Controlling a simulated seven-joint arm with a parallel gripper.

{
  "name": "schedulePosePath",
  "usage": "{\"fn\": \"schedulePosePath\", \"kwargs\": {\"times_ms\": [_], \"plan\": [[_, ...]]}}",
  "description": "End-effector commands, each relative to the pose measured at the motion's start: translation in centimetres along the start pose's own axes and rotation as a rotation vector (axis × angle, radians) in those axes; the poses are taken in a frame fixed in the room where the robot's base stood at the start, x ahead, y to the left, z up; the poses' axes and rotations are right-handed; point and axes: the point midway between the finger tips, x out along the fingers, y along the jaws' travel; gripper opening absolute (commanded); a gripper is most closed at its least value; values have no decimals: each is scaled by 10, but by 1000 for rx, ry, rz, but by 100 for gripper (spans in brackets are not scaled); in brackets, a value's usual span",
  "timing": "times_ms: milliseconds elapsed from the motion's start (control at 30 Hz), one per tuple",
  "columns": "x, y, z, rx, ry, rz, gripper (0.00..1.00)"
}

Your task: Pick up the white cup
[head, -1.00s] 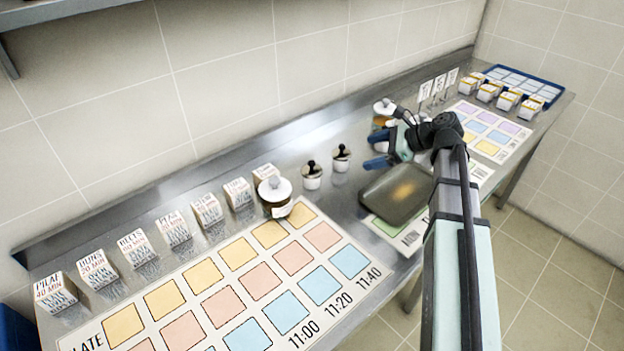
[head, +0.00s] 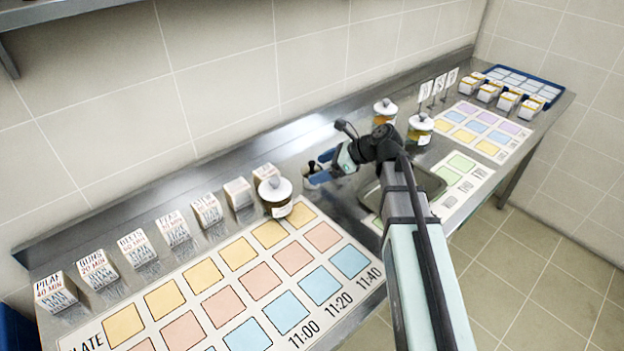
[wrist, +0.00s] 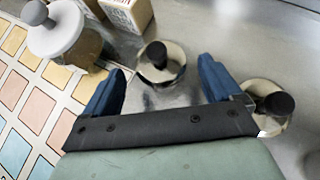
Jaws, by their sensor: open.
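Two small pale cups with black knobs on top stand on the steel counter. In the wrist view one cup (wrist: 161,72) sits ahead, in line with the gap between my fingers, and the other cup (wrist: 268,117) stands just outside the right finger. My gripper (wrist: 160,80) is open and empty, with its blue fingers apart; I cannot tell how high it is above the cup. In the head view my gripper (head: 318,168) is over the cups and hides most of them; part of one cup (head: 311,186) shows beside the fingers.
A lidded jar (head: 275,197) stands left of the cups, by the coloured grid mat (head: 215,275) and a row of labelled boxes (head: 173,229). Two more jars (head: 385,112) (head: 420,130) stand to the right. A grey tray (head: 430,180) lies partly behind my arm.

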Motion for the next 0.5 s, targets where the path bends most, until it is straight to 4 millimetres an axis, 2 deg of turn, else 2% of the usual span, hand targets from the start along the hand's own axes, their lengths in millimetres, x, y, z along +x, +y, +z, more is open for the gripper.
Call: {"fn": "schedulePosePath", "kwargs": {"times_ms": [267, 500], "plan": [[12, 0, 0, 0, 0, 1, 92], [41, -1, 1, -1, 1, 2, 92]]}}
